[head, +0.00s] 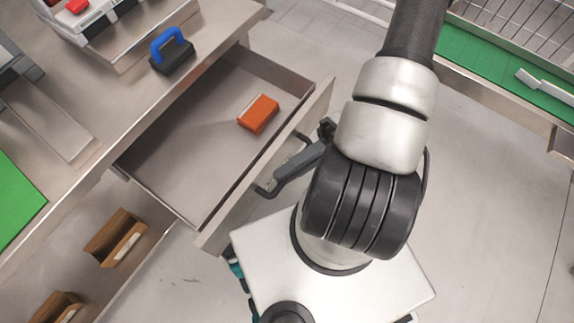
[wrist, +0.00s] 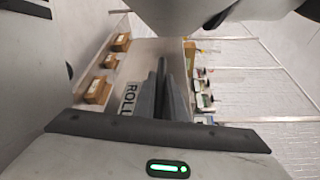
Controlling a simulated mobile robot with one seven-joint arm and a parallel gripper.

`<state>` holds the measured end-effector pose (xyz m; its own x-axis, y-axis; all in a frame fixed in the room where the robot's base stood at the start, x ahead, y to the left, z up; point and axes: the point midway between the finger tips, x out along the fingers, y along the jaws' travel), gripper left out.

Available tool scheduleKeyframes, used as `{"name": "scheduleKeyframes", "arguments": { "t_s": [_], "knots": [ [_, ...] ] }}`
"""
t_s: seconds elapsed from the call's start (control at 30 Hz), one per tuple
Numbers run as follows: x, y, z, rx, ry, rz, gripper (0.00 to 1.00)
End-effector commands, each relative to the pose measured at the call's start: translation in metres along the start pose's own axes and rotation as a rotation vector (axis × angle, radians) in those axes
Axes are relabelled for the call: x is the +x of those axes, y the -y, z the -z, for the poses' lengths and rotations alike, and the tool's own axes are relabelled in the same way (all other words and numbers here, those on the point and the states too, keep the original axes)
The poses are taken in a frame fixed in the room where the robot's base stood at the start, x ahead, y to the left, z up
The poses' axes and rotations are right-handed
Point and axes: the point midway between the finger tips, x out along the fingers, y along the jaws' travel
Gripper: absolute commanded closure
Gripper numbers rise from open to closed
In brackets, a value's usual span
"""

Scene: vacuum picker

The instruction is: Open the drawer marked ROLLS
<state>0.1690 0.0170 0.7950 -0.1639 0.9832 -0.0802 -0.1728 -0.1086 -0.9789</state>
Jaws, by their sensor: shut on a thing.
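The drawer (head: 190,155) stands pulled well out of the bench in the head view, its inside open to view. An orange block (head: 258,114) lies in it near the front. A dark bar handle (head: 303,146) runs along the outside of its front. My gripper (head: 273,184) is at this handle, shut on it. The fingers hide most of the handle there.
A black block with a blue handle (head: 172,53) stands on the bench top (head: 110,90) behind the drawer. Brown boxes (head: 115,238) sit at the lower left. A green surface with a wire rack (head: 500,68) is at the upper right. Open floor (head: 490,210) lies at right.

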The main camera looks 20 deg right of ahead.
Motion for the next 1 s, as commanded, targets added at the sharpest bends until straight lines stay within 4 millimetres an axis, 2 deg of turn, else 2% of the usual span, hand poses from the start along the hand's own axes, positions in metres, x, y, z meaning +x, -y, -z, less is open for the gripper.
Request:
{"name": "scheduleKeyframes", "arguments": {
  "t_s": [0.1,0.13,0.23,0.73,0.87,1.0],
  "knots": [
    [-0.001,0.000,0.000,-0.002,0.001,-0.001,1.00],
    [-0.001,0.000,0.000,-0.002,0.001,-0.001,0.88],
    [-0.001,0.000,0.000,-0.002,0.001,-0.001,0.71],
    [-0.003,0.000,0.001,-0.001,-0.001,0.000,0.71],
    [-0.019,0.000,0.001,-0.002,-0.004,-0.002,0.71],
    [-0.049,0.000,0.001,-0.002,-0.005,-0.003,0.71]
  ]
}}
